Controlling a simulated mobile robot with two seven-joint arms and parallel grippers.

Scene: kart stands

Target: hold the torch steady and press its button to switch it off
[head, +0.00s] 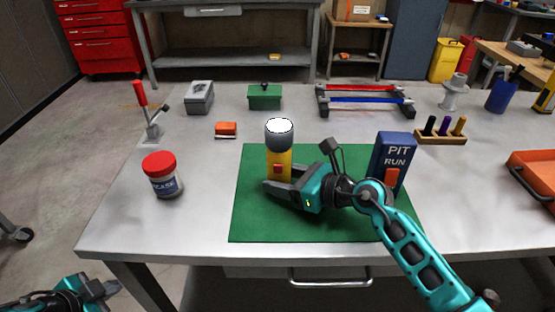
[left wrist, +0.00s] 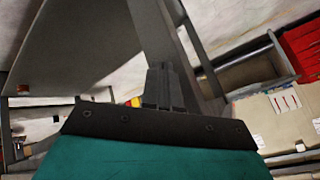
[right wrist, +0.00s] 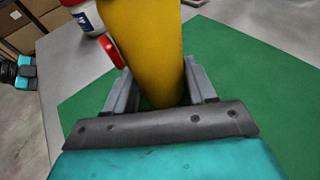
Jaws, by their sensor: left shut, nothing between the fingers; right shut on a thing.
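The torch (head: 278,160) stands upright on the green mat (head: 255,225), lens up, with a yellow body and a grey head. Its lens is bright white. A red button (head: 278,169) is on the side of the body facing me. My right gripper (head: 279,187) is shut around the lower body from the right. In the right wrist view the yellow body (right wrist: 145,45) stands between the two fingers, and the red button (right wrist: 111,52) sticks out at its left. My left gripper (head: 112,289) is shut and empty, low at the left, off the table's front edge.
A grease jar (head: 162,178) with a red lid stands left of the mat. An orange tray (head: 530,175) lies far right. The table's front left is clear.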

